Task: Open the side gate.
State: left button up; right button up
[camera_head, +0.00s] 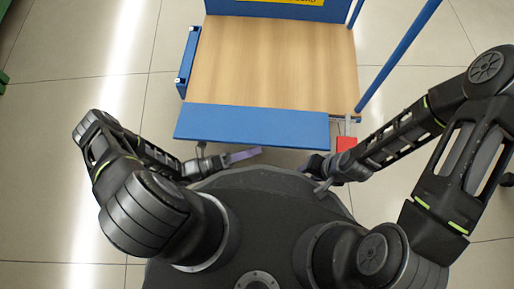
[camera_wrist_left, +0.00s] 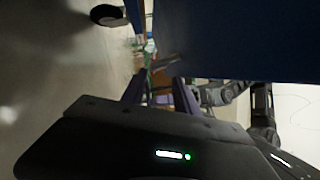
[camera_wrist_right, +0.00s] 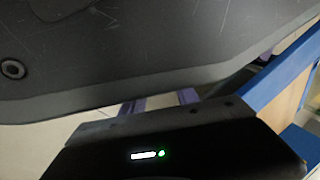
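A trolley with a wooden deck (camera_head: 270,60) stands in front of me. A long blue panel (camera_head: 250,126), which looks like the side gate, runs along its near edge. A small metal fitting (camera_head: 347,122) and a red block (camera_head: 346,144) sit at the panel's right end. My left gripper (camera_head: 240,157) is just below the panel's near edge, apart from it. In the left wrist view its purple fingers (camera_wrist_left: 160,92) are spread and empty. My right gripper (camera_head: 318,180) is below the red block, close to my body. In the right wrist view its fingers (camera_wrist_right: 160,104) are apart with nothing between them.
A blue end wall (camera_head: 280,10) closes the trolley's far side. A blue bar (camera_head: 188,58) stands at its left edge and a slanted blue post (camera_head: 400,55) at its right. The tiled floor (camera_head: 60,50) is clear at left.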

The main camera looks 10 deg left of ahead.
pick_arm(q)
jog(key=f+b+v, duration=0.1)
jog(key=b+v, duration=0.1)
jog(key=v, duration=0.7)
jog(key=shift+w, duration=0.45)
dwell(0.5)
